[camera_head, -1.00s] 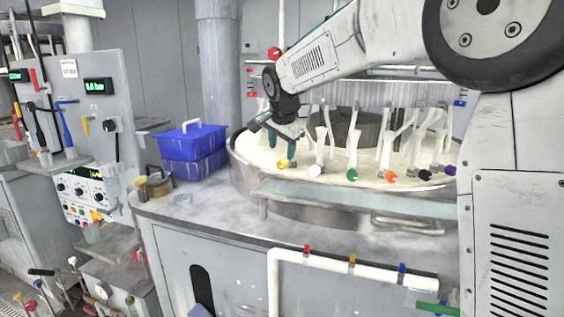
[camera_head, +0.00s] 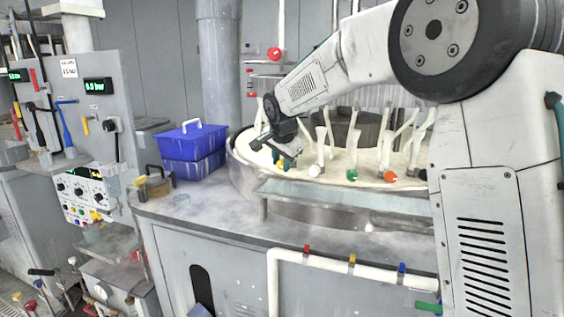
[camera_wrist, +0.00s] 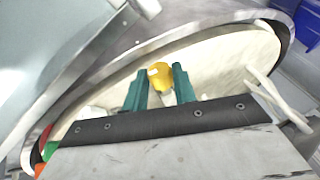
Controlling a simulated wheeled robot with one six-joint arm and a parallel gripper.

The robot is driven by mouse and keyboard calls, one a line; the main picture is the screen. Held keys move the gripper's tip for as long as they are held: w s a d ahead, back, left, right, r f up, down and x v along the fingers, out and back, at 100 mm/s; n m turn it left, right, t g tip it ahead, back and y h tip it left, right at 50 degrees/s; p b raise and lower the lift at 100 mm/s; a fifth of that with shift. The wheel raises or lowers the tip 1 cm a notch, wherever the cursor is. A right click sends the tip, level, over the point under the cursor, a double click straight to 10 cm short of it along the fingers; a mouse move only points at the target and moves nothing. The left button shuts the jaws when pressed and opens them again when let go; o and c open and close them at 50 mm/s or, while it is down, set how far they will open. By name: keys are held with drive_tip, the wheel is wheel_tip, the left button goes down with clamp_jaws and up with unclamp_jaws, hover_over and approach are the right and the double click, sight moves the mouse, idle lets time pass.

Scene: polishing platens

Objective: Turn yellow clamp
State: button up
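The yellow clamp (camera_wrist: 160,76) has a rounded yellow end. In the wrist view it sits between the two teal fingers of my gripper (camera_wrist: 160,84), close to both. I see no clear sign that they press on it. My gripper looks open around the clamp. In the head view my gripper (camera_head: 281,162) is low over the near left rim of the round basin (camera_head: 242,172) and largely hides the clamp. The white clamp (camera_head: 315,170), green clamp (camera_head: 352,174) and orange clamp (camera_head: 390,176) follow to its right along the rim.
Stacked blue boxes (camera_head: 192,142) stand left of the basin on the grey counter (camera_head: 200,215). A brass-coloured pot (camera_head: 157,186) is farther left. A pale ledge (camera_head: 340,196) runs before the basin. A white rail (camera_head: 330,262) with coloured bands is below in front.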

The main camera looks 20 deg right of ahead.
drive_tip(key=shift+a+g, duration=0.1)
drive_tip(key=shift+g, duration=0.2)
drive_tip(key=g+h, duration=0.2)
drive_tip(key=n+g, duration=0.1)
drive_tip(key=shift+w+a+h, duration=0.25)
drive_tip(key=shift+w+h, duration=0.15)
drive_tip(key=g+h, duration=0.1)
drive_tip(key=g, duration=0.1)
drive_tip(key=n+g+h, duration=0.1)
drive_tip(key=g+h, duration=0.1)
drive_tip(key=shift+w+a+f, duration=0.15)
drive_tip(key=shift+w, duration=0.05)
idle(0.5)
drive_tip(key=o, duration=1)
